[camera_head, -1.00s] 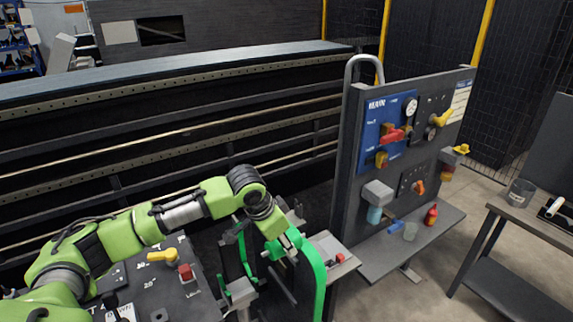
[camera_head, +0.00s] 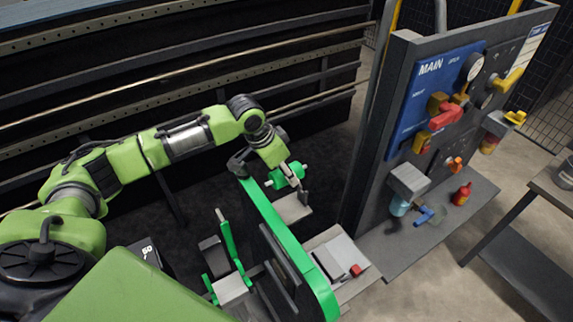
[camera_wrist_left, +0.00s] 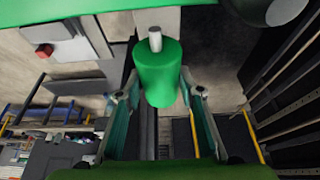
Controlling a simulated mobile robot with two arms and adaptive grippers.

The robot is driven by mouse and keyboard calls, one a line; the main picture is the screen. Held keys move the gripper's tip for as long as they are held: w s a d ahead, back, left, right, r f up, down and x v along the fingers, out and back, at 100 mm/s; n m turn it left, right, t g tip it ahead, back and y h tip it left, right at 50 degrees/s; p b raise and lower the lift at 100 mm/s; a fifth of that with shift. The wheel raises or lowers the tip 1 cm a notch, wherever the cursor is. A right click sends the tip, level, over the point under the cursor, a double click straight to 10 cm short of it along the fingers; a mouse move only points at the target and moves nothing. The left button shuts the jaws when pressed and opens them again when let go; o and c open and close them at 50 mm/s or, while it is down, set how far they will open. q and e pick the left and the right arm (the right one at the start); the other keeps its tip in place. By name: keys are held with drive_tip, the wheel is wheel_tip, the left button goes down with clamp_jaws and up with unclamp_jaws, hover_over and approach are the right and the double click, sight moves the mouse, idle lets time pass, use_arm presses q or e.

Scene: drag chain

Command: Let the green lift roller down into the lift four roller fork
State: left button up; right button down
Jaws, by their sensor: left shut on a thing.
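My left gripper (camera_head: 287,177) is shut on the green lift roller (camera_head: 289,175), a short green cylinder with pale axle ends. It holds the roller in the air beside the far end of a long green beam (camera_head: 275,225), above a small grey plate (camera_head: 292,207). In the left wrist view, the roller (camera_wrist_left: 158,80) sits between the two fingers of the gripper (camera_wrist_left: 158,97), with a grey axle stub showing. A green upright with a grey block (camera_head: 232,285) stands at lower middle. I cannot tell which part is the lift four roller fork. My right gripper is out of view.
A grey panel (camera_head: 400,100) with a blue MAIN board, valves and a shelf (camera_head: 440,235) stands to the right. A light box with a red button (camera_head: 340,260) lies right of the green beam. A dark railed frame (camera_head: 190,60) runs behind my arm.

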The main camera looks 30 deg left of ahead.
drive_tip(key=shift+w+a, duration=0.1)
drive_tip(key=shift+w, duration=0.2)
use_arm(q)
drive_tip(key=shift+s+d+r, duration=0.1)
drive_tip(key=shift+r, duration=0.05)
